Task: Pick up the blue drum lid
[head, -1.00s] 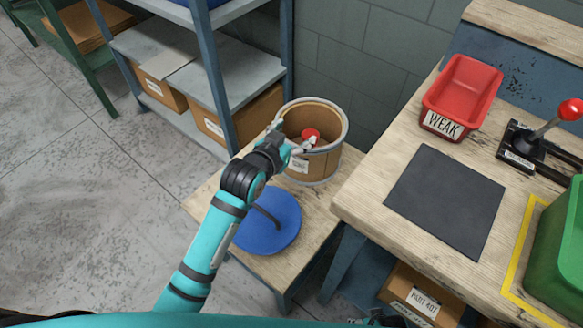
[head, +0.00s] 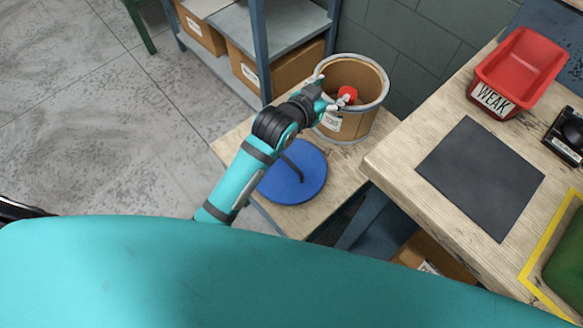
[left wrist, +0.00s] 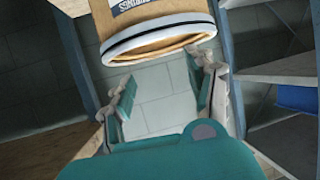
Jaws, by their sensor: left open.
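The blue drum lid (head: 310,182) lies flat on a low wooden bench (head: 236,152), in front of the drum. A dark bent bar, seemingly its handle, shows on top. A tan fibre drum (head: 362,118) with a grey rim stands open behind it; its labelled side also shows in the left wrist view (left wrist: 155,35). My left gripper (head: 328,101) is by the drum's near-left rim, beyond the lid, and my arm passes over the lid's left part. In the left wrist view the gripper (left wrist: 163,88) has its fingers apart with nothing between them. My right gripper is not in view.
A red object (head: 347,94) shows inside the drum. A shelf with cardboard boxes (head: 280,72) stands behind on the left. A higher workbench at right holds a red bin marked WEAK (head: 520,65) and a dark mat (head: 480,175). Floor at left is clear.

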